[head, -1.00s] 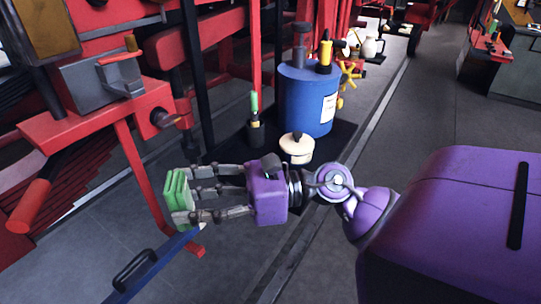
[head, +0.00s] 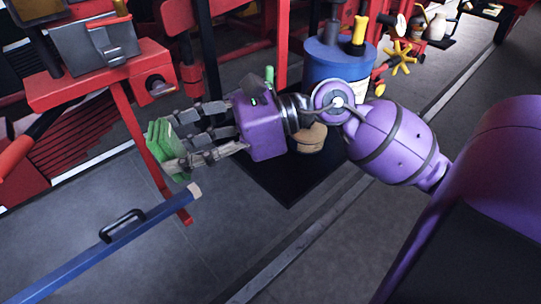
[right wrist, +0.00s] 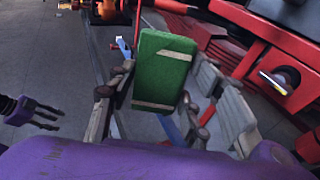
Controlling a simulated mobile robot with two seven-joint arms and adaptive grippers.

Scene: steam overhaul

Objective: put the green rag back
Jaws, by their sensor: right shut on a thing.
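The green rag (head: 157,146) is a folded, block-like bundle with pale bands. It also shows in the right wrist view (right wrist: 163,68). My right gripper (head: 174,141) is shut on it, with grey fingers on its sides. The rag is held in the air left of the purple hand, in front of the red machine and above the upper end of a blue bar. My left gripper (right wrist: 48,114) shows only at the left edge of the right wrist view, with its fingers apart and nothing seen between them.
A blue bar (head: 75,258) with a black handle (head: 122,225) lies at lower left. The red machine (head: 95,90) stands at left. A blue drum (head: 335,65), a pale round item (head: 307,138) and a green-topped item (head: 269,75) stand on a black mat (head: 290,182).

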